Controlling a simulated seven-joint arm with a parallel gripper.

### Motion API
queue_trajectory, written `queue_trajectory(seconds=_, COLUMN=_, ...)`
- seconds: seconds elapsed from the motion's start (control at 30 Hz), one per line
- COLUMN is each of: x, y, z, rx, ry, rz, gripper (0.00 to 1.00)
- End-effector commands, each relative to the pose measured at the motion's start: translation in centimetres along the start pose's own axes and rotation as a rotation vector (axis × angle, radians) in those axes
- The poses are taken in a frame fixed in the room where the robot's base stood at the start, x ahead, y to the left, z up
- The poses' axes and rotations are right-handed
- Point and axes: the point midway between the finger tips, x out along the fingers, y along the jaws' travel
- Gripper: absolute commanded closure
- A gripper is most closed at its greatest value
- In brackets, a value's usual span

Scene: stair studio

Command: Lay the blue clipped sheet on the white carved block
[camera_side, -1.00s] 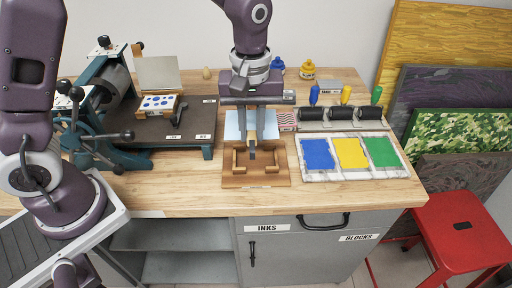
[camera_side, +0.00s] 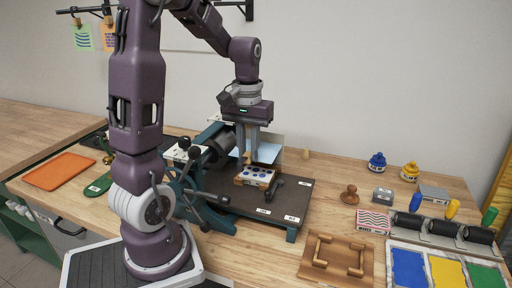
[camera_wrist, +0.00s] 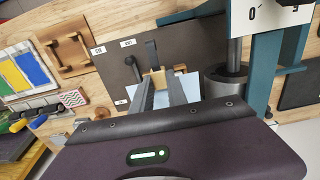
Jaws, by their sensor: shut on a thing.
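The white carved block (camera_side: 257,174) carries blue ink spots and lies in a wooden frame on the press bed. The light blue sheet (camera_side: 268,152) hangs just behind and above the block in the side view, and a part shows beside my fingers in the wrist view (camera_wrist: 188,86). My gripper (camera_side: 250,158) is shut on the sheet's wooden clip (camera_wrist: 157,79), above the block's back left part. The fingers cover part of the sheet. In the wrist view the block is hidden, and I cannot tell whether the sheet touches it.
The dark press bed (camera_side: 285,203) surrounds the block, with a roller (camera_side: 218,146) and spoked wheel close on the left. The empty wooden jig (camera_side: 336,262) and the ink tray (camera_side: 445,265) lie to the right.

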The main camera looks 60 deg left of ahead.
Motion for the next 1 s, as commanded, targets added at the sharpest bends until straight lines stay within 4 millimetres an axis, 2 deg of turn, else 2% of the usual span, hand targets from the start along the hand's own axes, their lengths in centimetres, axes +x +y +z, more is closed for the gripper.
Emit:
queue_trajectory(seconds=0.6, x=6.4, y=0.0, z=0.0, rx=-0.001, ry=-0.002, rz=0.0, gripper=1.0)
queue_trajectory(seconds=0.8, x=7.5, y=0.0, z=0.0, rx=-0.001, ry=0.0, rz=0.0, gripper=1.0)
queue_trajectory(seconds=1.0, x=7.7, y=0.0, z=0.0, rx=0.0, ry=0.0, rz=0.0, gripper=1.0)
